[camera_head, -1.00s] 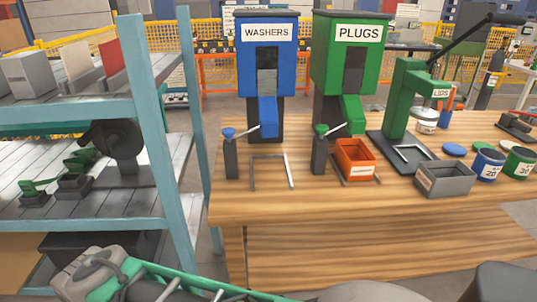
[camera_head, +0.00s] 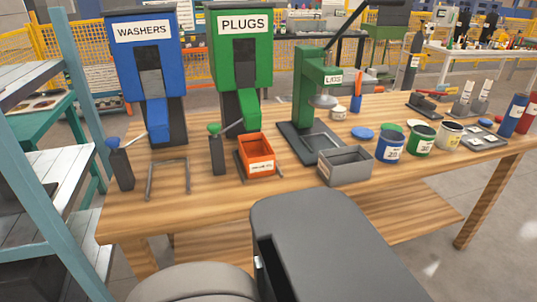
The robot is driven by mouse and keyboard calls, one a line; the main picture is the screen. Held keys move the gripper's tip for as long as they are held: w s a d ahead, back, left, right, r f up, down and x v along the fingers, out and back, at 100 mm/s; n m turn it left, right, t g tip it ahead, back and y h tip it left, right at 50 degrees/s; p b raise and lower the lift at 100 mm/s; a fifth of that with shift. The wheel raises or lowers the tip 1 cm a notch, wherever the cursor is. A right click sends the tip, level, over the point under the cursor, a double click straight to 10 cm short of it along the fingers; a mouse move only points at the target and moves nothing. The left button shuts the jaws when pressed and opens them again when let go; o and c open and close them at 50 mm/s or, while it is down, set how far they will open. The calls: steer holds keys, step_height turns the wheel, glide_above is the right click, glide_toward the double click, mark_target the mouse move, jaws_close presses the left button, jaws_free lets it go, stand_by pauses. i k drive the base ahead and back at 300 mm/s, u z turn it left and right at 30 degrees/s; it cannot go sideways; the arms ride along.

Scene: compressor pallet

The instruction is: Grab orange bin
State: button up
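The orange bin (camera_head: 257,155) is a small open box with a white label on its front. It sits on the wooden table (camera_head: 210,185) in front of the green PLUGS dispenser (camera_head: 242,48), below its chute, between thin metal rails. The bin looks empty and nothing touches it from my side. Part of my arm fills the bottom middle of the view, in front of the table. My gripper's fingertips do not show.
A blue WASHERS dispenser (camera_head: 143,42) stands left, with an empty metal rail frame (camera_head: 168,178) before it. A green press (camera_head: 308,95), a grey bin (camera_head: 345,165) and several paint cans stand right of the orange bin. A shelf (camera_head: 75,160) borders the left side.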

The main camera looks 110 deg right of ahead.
mark_target(256, 154)
steer(key=k, duration=1.85)
